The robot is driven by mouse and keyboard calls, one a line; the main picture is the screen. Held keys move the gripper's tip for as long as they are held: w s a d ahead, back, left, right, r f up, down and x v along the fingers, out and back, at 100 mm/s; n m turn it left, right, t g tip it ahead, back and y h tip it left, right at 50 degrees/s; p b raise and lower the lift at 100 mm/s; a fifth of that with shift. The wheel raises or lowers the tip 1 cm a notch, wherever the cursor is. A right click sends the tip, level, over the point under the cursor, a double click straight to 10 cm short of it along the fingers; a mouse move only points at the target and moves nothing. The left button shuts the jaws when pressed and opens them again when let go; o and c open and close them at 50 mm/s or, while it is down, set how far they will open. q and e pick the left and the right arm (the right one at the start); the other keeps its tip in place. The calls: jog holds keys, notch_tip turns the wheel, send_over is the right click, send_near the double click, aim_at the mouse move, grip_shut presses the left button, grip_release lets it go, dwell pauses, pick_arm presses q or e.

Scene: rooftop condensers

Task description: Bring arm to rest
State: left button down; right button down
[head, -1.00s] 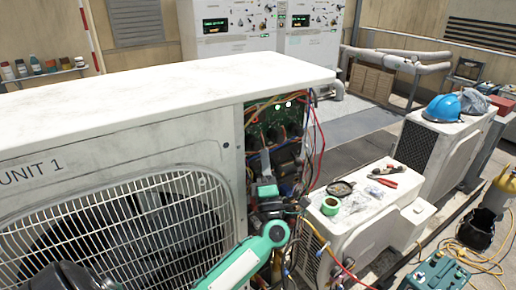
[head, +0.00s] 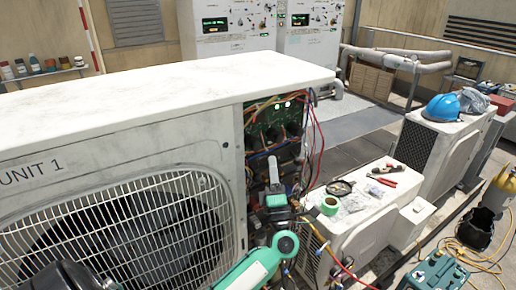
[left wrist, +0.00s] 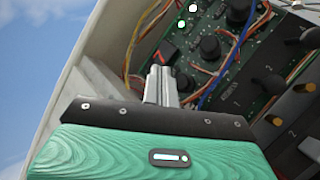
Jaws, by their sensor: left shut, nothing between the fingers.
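My left gripper (head: 274,165) is in front of the open electrical compartment of the condenser marked UNIT 1 (head: 110,165). Its fingers are together with nothing between them, pointing up toward the compartment. In the left wrist view the closed fingers (left wrist: 158,80) stand in front of the green circuit board (left wrist: 225,60), which has black round parts and two lit lamps. The board (head: 268,125) also shows in the head view, partly hidden by wires. I cannot see whether the fingers touch anything inside. My right gripper is not in view.
Loose coloured wires (head: 318,140) hang at the compartment's right edge. A smaller white unit (head: 375,235) stands close at right, with green tape (head: 329,205) and pliers on top. A blue helmet (head: 442,107) lies on another unit. Grey floor is open behind.

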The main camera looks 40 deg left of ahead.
pick_arm(q)
jog(key=w+d+f+m+t+h+b, duration=0.1)
jog(key=w+d+f+m+h+b, duration=0.15)
jog(key=f+m+h, duration=1.15)
jog(key=w+d+f+m+h+b, duration=0.15)
jog(key=d+f+m+h, duration=0.35)
jog(key=f, duration=1.9)
jog(key=s+d+f+m+g+b, duration=0.1)
jog(key=s+f+m+g, duration=0.2)
jog(key=f, duration=0.6)
jog(key=s+f+m+g+b, duration=0.1)
jog(key=s+f+m, duration=0.1)
jog(key=s+f, duration=0.5)
jog(key=s+f+m+g+b, duration=0.2)
jog(key=s+f+g, duration=0.2)
jog(key=s+f, duration=0.75)
jog(key=s+f+m+g+b, duration=0.1)
jog(key=s+f+m+g, duration=0.25)
jog(key=s+f, duration=0.75)
jog(key=s+f+m+g+b, duration=0.1)
jog(key=s+f+g, duration=0.2)
jog(key=s+f, duration=0.3)
jog(key=s+a+f+m+g+b, duration=0.1)
jog(key=s+f+g, duration=0.3)
jog(key=s, duration=1.1)
notch_tip(320, 180, down, 3)
jog(key=shift+f, duration=0.2)
